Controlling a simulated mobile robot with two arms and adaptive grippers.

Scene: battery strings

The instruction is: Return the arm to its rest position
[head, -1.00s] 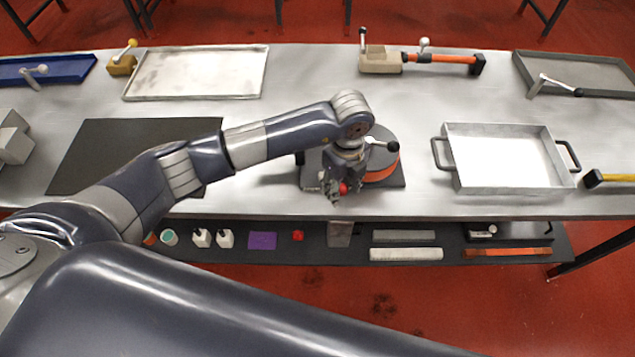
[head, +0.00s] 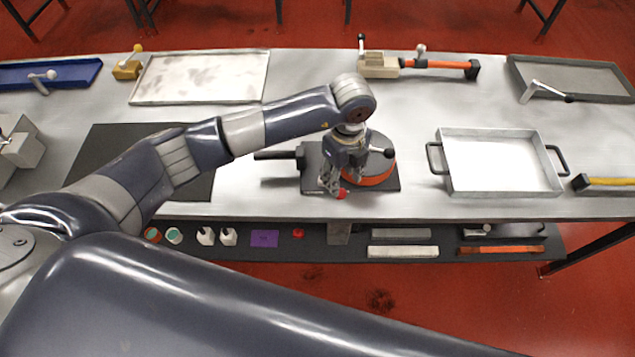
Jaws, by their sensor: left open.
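My left arm reaches in from the left over the steel bench (head: 300,75). My left gripper (head: 333,188) points down, with its fingers open, near the front of the bench. It is in front of a round orange and dark device (head: 374,180) on a dark base plate and hides part of it. A red spot shows by the fingertips; I cannot tell whether it belongs to the device. I see nothing held between the fingers. My right gripper is not in view.
A metal tray with handles (head: 500,165) stands to the right, and a dark mat (head: 95,150) lies left, partly under my arm. A flat tray (head: 200,78) and an orange-bodied tool (head: 435,65) are at the back. A lower shelf (head: 340,240) holds small items.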

